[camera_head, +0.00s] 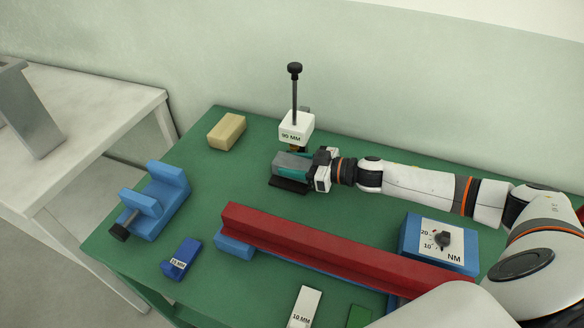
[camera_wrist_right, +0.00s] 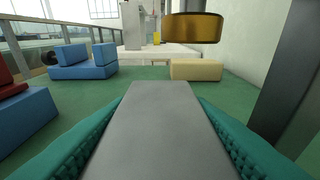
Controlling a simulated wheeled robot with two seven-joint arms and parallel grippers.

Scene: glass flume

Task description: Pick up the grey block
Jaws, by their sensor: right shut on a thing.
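The grey block (camera_head: 291,160) is at the back of the green table, in front of the white 95 MM block. My right gripper (camera_head: 293,168) reaches in from the right and is shut on the grey block, its teal finger pads along the sides. In the right wrist view the grey block (camera_wrist_right: 150,125) fills the space between the two teal pads (camera_wrist_right: 152,140). I cannot tell whether its underside touches the table. My left gripper is not in view.
The white 95 MM block (camera_head: 296,128) with a black-knobbed rod is close behind my right gripper. A tan block (camera_head: 227,131), blue vise (camera_head: 155,200), blue block (camera_head: 181,259), red beam (camera_head: 320,252) and dial box (camera_head: 438,243) stand around. Green table (camera_head: 225,180) is bare left of the gripper.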

